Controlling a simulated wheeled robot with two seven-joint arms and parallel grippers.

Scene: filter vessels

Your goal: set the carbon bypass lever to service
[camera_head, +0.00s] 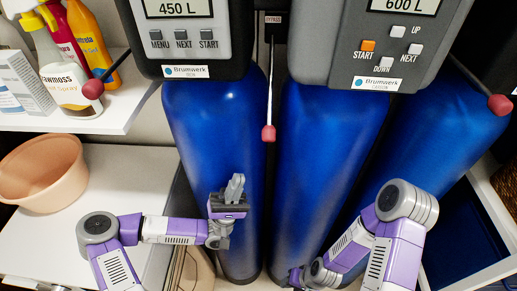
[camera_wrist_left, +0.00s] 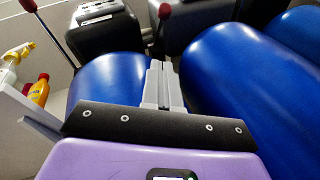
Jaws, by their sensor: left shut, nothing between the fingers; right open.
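A thin lever with a red knob (camera_head: 268,133) hangs down between two blue vessels, below a small dark label that seems to read BYPASS. Other red-knobbed levers show at the left (camera_head: 93,88) and right (camera_head: 499,104). Two red knobs also show in the left wrist view, at upper left (camera_wrist_left: 27,4) and top middle (camera_wrist_left: 164,11). I cannot tell for certain which lever is the carbon one. My left gripper (camera_head: 235,188) is shut and empty, pointing up, below and left of the middle knob, apart from it. My right gripper (camera_head: 294,276) is low at the bottom edge, its fingers barely visible.
The left control head (camera_head: 230,45) reads 450 L and the right, carbon control head (camera_head: 345,50) reads 600 L. Blue vessels (camera_head: 325,160) stand close together. Spray bottles (camera_head: 65,80) stand on a shelf at left, above a peach bowl (camera_head: 45,175).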

